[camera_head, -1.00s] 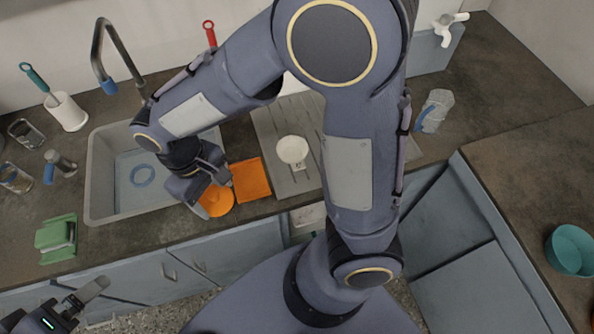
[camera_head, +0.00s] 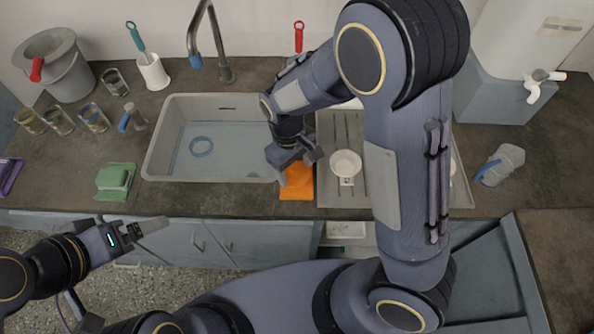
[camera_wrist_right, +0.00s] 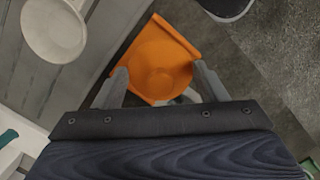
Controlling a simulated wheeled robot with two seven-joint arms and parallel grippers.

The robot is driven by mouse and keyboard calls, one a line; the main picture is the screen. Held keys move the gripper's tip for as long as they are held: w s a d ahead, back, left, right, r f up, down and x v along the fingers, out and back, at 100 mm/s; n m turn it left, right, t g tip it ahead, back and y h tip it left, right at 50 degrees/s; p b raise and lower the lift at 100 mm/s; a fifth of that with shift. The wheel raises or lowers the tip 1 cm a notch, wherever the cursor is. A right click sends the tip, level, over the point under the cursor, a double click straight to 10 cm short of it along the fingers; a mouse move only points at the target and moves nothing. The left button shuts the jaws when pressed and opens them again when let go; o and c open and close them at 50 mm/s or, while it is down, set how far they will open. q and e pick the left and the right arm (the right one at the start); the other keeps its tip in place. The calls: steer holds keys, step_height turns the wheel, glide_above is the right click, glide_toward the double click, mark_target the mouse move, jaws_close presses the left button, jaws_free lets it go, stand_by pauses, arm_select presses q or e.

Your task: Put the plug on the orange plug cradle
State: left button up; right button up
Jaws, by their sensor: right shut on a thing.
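The orange plug (camera_head: 298,174), a round disc, is between the fingers of my right gripper (camera_head: 300,166), which is shut on it. In the right wrist view the plug (camera_wrist_right: 163,66) shows between the two grey fingertips. The square orange plug cradle (camera_head: 297,194) lies on the counter right of the sink. The plug overlaps the cradle (camera_wrist_right: 157,27) in both views; whether they touch cannot be told. My left gripper (camera_head: 150,226) is far from both, in front of the counter at lower left; its finger gap is not clear.
The sink (camera_head: 160,150) with a blue ring (camera_head: 201,147) is left of the cradle. A white bowl (camera_head: 346,162) stands on the grey drainboard (camera_head: 335,195) close to the right.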

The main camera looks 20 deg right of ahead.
mark_target(297, 173)
steer(key=f, duration=0.2)
steer(key=w+f, duration=0.1)
steer(key=shift+d+f, duration=0.35)
steer(key=shift+d, duration=0.05)
steer(key=shift+f, duration=0.4)
steer(key=shift+f, duration=0.1)
steer(key=o, duration=0.7)
step_height(297, 173, up, 12)
steer(key=w+a, duration=0.1)
steer(key=w, duration=0.1)
steer(key=shift+s+d+r+m+t+y, duration=0.75)
steer(key=shift+s+d+r+m+t, duration=0.8)
steer(key=shift+s, duration=1.5)
steer(key=shift+s+d+r+m+t+y, duration=0.9)
steer(key=shift+s+d+r, duration=0.7)
steer(key=shift+s, duration=1.45)
steer(key=shift+s+d+r+m+t+y, duration=0.65)
steer(key=shift+s+d+r+m+t, duration=0.95)
steer(key=shift+s, duration=1.45)
